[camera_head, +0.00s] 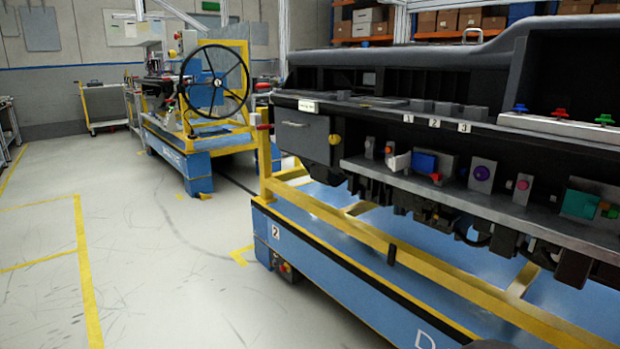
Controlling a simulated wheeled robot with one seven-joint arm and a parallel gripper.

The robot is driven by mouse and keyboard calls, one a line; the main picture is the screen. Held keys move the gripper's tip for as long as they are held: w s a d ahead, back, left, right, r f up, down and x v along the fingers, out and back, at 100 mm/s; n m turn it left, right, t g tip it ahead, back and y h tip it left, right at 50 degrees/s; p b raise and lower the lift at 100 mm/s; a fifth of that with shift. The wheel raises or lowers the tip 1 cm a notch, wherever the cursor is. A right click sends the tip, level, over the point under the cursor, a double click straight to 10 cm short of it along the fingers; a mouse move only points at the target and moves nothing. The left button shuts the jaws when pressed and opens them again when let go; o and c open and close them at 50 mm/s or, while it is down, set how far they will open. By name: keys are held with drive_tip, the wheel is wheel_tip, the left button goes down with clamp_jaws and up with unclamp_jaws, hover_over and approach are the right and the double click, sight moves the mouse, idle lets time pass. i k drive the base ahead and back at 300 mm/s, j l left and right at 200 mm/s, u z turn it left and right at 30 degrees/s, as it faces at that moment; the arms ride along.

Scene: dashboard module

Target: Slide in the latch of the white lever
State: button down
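The dashboard module (380,60) fills the right half of the view. On its grey shelf (470,200) a small white lever-like piece (399,162) sticks out to the left of a blue block (425,163). The white piece is small in the picture, and I cannot make out its latch or the latch's position. A small orange piece (389,151) sits just above and left of it, and a red piece (436,177) is at its lower right. My gripper does not show in this view.
A purple knob (482,173), a pink knob (522,185) and a teal block (579,204) share the shelf. A yellow rail (400,258) and blue base (320,262) run below. The floor (150,270) at left is clear.

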sight(400, 161)
drive_tip(key=i+j+z, duration=0.1)
drive_tip(key=z, duration=0.8)
drive_tip(key=i+j+z, duration=0.1)
drive_tip(key=j+z, duration=0.3)
drive_tip(key=j, duration=0.45)
drive_tip(key=j+z, duration=0.4)
drive_tip(key=j, duration=0.45)
drive_tip(key=k+j, duration=0.1)
drive_tip(key=j, duration=0.85)
